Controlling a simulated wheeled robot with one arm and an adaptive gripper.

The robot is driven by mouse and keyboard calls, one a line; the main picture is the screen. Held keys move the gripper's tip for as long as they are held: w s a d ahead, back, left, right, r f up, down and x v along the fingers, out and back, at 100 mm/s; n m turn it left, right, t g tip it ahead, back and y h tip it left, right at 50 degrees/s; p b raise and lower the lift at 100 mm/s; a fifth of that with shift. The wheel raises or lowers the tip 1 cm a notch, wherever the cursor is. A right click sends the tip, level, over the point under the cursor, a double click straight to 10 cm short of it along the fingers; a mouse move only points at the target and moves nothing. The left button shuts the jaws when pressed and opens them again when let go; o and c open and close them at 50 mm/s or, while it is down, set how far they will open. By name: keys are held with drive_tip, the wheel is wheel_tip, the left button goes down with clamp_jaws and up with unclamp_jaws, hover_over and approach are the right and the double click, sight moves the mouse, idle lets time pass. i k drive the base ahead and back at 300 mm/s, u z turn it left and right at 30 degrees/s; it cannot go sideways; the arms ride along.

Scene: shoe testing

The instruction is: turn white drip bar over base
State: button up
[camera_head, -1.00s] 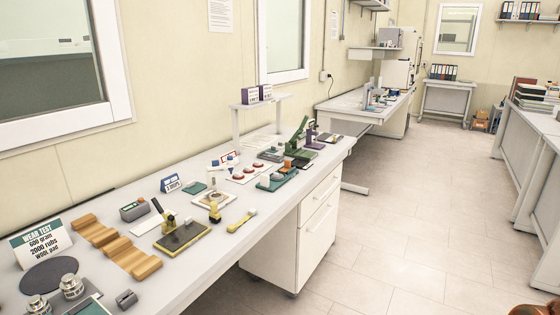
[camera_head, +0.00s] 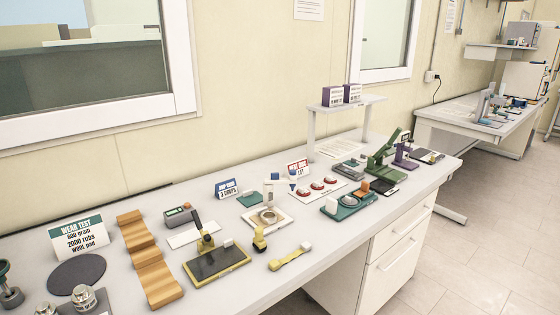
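On the bench, a small square cream base (camera_head: 283,224) carries a round ring or dish. A slim white upright piece with a short white top (camera_head: 270,183) stands at the back of this base. It looks like the white drip bar, but it is too small to tell which way the bar points. A blue and white sign reading "3 DROPS" (camera_head: 228,188) stands behind to the left. My gripper is not in view.
A yellow-edged dark plate (camera_head: 218,264) with a black lever, a small yellow stand (camera_head: 260,238) and a yellow strip tool (camera_head: 290,256) lie near the base. A card with red-rimmed dishes (camera_head: 318,190) and a teal device (camera_head: 348,204) are to the right. The floor (camera_head: 490,225) at right is clear.

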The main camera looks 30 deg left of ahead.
sight(275, 180)
drive_tip(key=u, duration=0.5)
drive_tip(key=i, duration=1.05)
drive_tip(key=u, duration=1.6)
drive_tip(key=i, duration=0.5)
drive_tip(key=u, duration=0.4)
